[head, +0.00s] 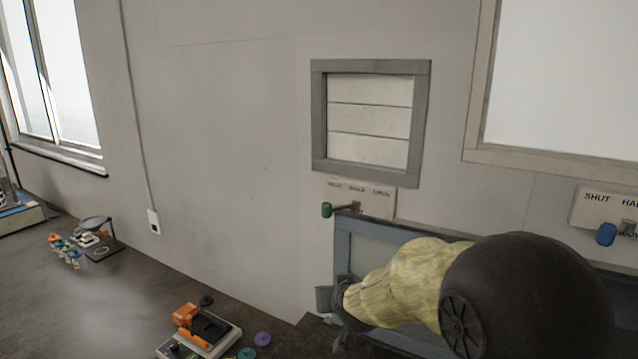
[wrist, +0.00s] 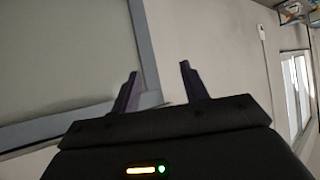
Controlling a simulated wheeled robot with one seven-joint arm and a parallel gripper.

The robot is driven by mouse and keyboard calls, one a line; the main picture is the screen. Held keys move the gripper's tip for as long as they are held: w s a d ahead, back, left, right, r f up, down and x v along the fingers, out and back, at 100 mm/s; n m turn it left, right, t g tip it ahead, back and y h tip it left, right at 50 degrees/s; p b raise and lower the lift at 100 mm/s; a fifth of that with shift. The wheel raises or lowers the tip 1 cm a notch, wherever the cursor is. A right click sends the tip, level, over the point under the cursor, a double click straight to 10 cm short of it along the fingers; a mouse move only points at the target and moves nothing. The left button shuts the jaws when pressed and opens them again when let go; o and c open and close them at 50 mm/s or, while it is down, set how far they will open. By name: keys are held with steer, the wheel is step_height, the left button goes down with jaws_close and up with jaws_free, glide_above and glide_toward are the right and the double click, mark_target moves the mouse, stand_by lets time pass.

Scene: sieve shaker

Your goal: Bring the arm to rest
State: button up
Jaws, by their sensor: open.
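My gripper (wrist: 158,88) shows in the wrist view with its two dark fingers apart and nothing between them. It faces the pale wall beside the corner of a grey-framed panel (wrist: 60,60). In the head view my arm reaches in from the lower right, and its yellow and black links cover part of the blue-grey framed panel (head: 343,255) low on the wall. The fingers cannot be made out in the head view. I cannot tell whether the gripper touches the panel frame.
A green-knobbed lever (head: 327,210) sits under a louvred vent (head: 368,120). A blue-knobbed lever (head: 606,234) is at the right. An orange and black device (head: 203,328) stands on the dark surface (head: 110,300) below. A stand (head: 97,232) and small coloured items (head: 66,252) are at the left.

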steer(key=s+d+f+g, duration=0.2)
steer(key=s+d+f, duration=0.1)
steer(key=s, duration=0.4)
steer(key=s+d+f+g+h, duration=0.1)
steer(key=s+d+f+g, duration=0.2)
steer(key=s, duration=0.5)
steer(key=s+d+f+m+g, duration=0.1)
steer(key=s+d+f+g, duration=0.2)
steer(key=s, duration=0.5)
steer(key=shift+d+f+h, duration=0.3)
steer(key=shift+d+f, duration=0.3)
steer(key=shift+d, duration=0.5)
